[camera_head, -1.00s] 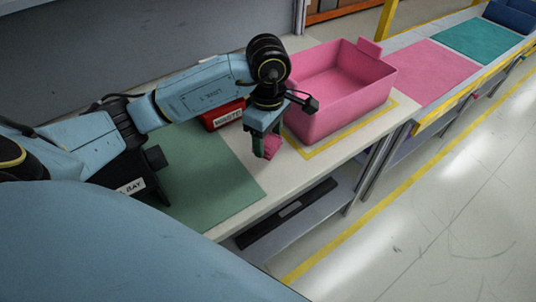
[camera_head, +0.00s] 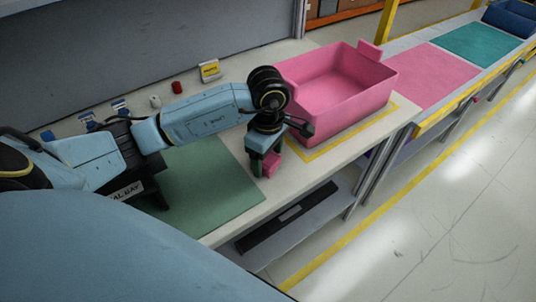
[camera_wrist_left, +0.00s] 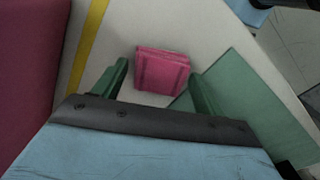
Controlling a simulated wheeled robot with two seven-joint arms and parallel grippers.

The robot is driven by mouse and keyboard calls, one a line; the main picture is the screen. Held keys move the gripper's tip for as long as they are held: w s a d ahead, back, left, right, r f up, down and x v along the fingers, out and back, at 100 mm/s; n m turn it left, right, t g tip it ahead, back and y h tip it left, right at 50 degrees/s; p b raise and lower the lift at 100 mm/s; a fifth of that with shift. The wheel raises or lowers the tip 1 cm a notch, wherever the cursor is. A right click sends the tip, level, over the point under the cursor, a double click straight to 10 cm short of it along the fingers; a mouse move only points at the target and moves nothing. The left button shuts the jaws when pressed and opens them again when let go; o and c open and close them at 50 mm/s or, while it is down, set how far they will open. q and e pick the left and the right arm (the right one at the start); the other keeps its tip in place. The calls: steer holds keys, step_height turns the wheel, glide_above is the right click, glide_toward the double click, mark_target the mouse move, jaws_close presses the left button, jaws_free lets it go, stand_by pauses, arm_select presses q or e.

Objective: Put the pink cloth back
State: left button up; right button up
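The pink cloth (camera_head: 271,164) is a small folded block at my left gripper (camera_head: 264,163), near the front edge of the bench, by the corner of the green mat (camera_head: 215,192). In the left wrist view the cloth (camera_wrist_left: 162,72) lies between and just beyond the fingertips of my left gripper (camera_wrist_left: 160,72). The fingers are apart, with a thin gap beside the cloth, so the gripper looks open around it. A large pink bin (camera_head: 335,112) stands right of the gripper inside a yellow outline. My right gripper is not in view.
A bench continues to the right with a pink mat (camera_head: 430,75), a teal mat (camera_head: 480,41) and a blue bin (camera_head: 510,18). A yellow-labelled item (camera_head: 210,70) and a red item (camera_head: 177,87) stand along the back. A shelf (camera_head: 300,225) runs below the bench.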

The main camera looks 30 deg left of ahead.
mark_target(268, 158)
arm_select(q)
steer(key=shift+o, duration=0.6)
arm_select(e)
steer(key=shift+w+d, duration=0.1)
arm_select(q)
steer(key=shift+r, duration=0.2)
step_height(268, 158, up, 12)
steer(key=p, duration=0.1)
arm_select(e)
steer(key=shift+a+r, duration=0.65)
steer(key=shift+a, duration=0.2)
